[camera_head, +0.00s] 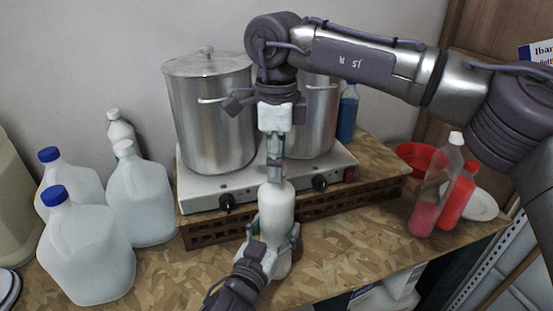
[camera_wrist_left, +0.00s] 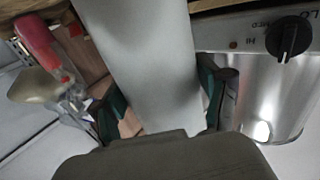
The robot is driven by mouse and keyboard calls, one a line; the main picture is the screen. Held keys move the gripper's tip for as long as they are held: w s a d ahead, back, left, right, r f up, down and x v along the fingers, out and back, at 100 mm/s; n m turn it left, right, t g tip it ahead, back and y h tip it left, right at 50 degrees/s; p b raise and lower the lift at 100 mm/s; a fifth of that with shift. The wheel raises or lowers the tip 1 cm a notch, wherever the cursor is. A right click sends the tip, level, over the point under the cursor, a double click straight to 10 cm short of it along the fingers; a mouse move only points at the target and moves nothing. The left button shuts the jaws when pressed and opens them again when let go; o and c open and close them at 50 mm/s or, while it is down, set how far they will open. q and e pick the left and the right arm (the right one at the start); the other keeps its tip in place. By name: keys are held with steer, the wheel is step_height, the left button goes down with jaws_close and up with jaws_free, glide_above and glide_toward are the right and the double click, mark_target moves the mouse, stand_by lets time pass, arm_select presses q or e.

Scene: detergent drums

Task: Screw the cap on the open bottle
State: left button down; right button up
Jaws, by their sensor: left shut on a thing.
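A white bottle (camera_head: 277,203) stands upright at the front of the wooden counter, before the hot plate. My left gripper (camera_head: 272,240) is shut around its lower body from the front. The bottle also fills the middle of the left wrist view (camera_wrist_left: 150,60), with a finger on each side. My right gripper (camera_head: 275,158) points straight down over the bottle's top, its fingertips at the neck. Its fingers show nearly edge-on, so their opening is unclear. The bottle's mouth and any cap are hidden behind these fingers.
Behind stands a hot plate (camera_head: 245,188) with two steel pots, the left one (camera_head: 210,115) lidded. Red bottles (camera_head: 457,197) and a red bowl (camera_head: 413,157) are at right. The counter right of the bottle is clear.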

step_height(320, 180, up, 12)
stand_by(0.7)
arm_select(q)
jaws_free()
steer(key=v, duration=1.2)
